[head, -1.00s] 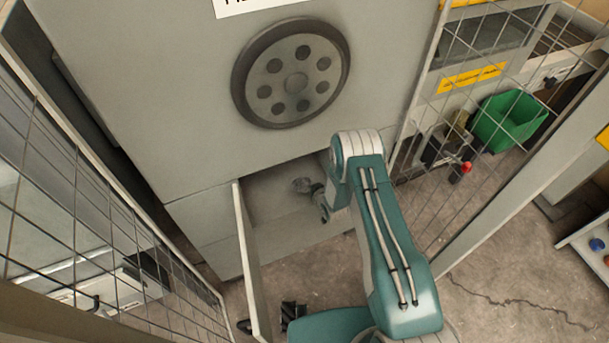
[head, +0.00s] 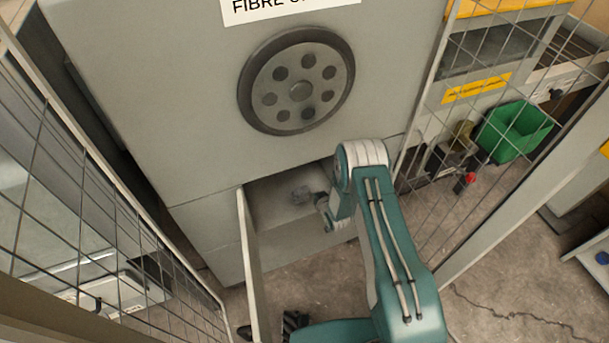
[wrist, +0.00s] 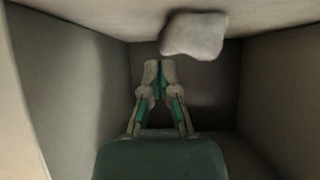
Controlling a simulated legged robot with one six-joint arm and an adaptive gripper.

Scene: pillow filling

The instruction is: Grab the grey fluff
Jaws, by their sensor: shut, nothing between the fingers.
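A pale grey lump of fluff (wrist: 194,36) shows at the top of the wrist view, inside a box-like compartment (wrist: 70,85). My gripper (wrist: 161,66) is shut and empty. Its fingertips point into the compartment, a little below and left of the fluff in the picture, with no hold on it. Whether they touch it is unclear. In the head view my arm reaches into the open compartment (head: 268,205) low in the grey machine (head: 180,110). A small grey shape is visible there, but I cannot tell fluff from gripper.
An open door (head: 249,265) stands on the left side of the compartment. Walls enclose my gripper closely on both sides. Wire mesh panels (head: 75,190) flank the machine. A green bin (head: 515,130) is at the right, behind mesh. A round perforated wheel (head: 297,80) is above the opening.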

